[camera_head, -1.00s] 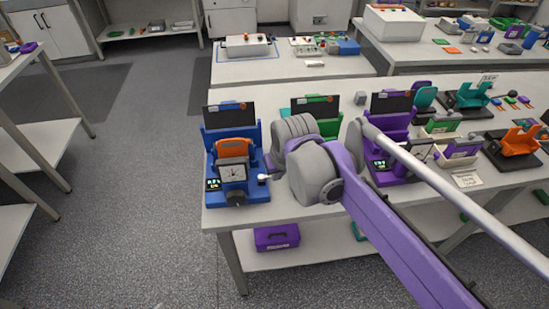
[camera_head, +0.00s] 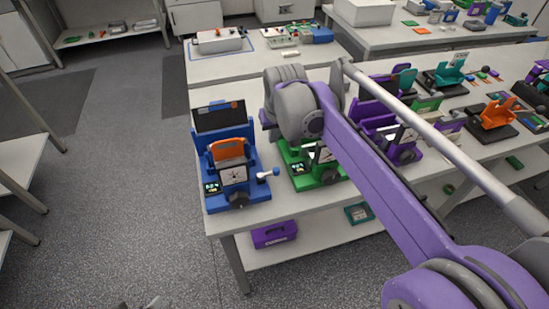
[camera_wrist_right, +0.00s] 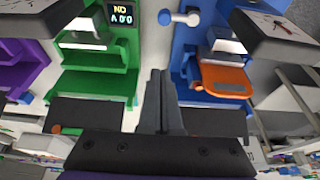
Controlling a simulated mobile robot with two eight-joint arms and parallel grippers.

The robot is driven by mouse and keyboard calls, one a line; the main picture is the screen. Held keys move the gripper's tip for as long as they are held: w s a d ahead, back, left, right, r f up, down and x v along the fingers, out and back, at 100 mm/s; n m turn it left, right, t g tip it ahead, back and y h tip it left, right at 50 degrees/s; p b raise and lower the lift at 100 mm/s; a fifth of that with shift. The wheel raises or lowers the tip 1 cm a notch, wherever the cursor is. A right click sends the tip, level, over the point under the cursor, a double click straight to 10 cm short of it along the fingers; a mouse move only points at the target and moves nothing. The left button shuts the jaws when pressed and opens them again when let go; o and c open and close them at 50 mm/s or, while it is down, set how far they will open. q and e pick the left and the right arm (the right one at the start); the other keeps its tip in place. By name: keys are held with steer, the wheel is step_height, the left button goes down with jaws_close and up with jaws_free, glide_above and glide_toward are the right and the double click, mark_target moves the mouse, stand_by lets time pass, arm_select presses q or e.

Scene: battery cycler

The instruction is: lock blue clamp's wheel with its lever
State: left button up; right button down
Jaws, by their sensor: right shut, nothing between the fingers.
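The blue clamp (camera_head: 222,185) stands at the near left corner of the table with an orange piece (camera_head: 229,149) in it and a dial in front. Its dark wheel (camera_head: 238,199) is at the front foot. Its white lever (camera_head: 268,174), with a blue knob, sticks out to the right; in the right wrist view the lever (camera_wrist_right: 180,18) lies beyond the fingertips. My right gripper (camera_wrist_right: 160,75) is shut and empty, between the blue clamp and the green clamp. In the head view my right gripper (camera_head: 272,134) is mostly hidden behind my wrist. The wheel is not visible in the wrist view.
The green clamp (camera_head: 305,172) stands close on the right, and a purple clamp (camera_head: 405,153) is beyond it. A dark screen (camera_head: 219,115) rises behind the blue clamp. A purple box (camera_head: 273,234) lies on the lower shelf. Open floor is to the left.

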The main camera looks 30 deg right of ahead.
mark_target(269, 173)
steer(key=x, duration=1)
steer(key=shift+w+a, duration=0.1)
steer(key=s, duration=0.3)
steer(key=shift+s+a+r, duration=0.1)
steer(key=shift+s+a, duration=0.05)
steer(key=shift+a, duration=0.25)
steer(key=shift+s+a, duration=0.1)
steer(key=shift+s, duration=0.2)
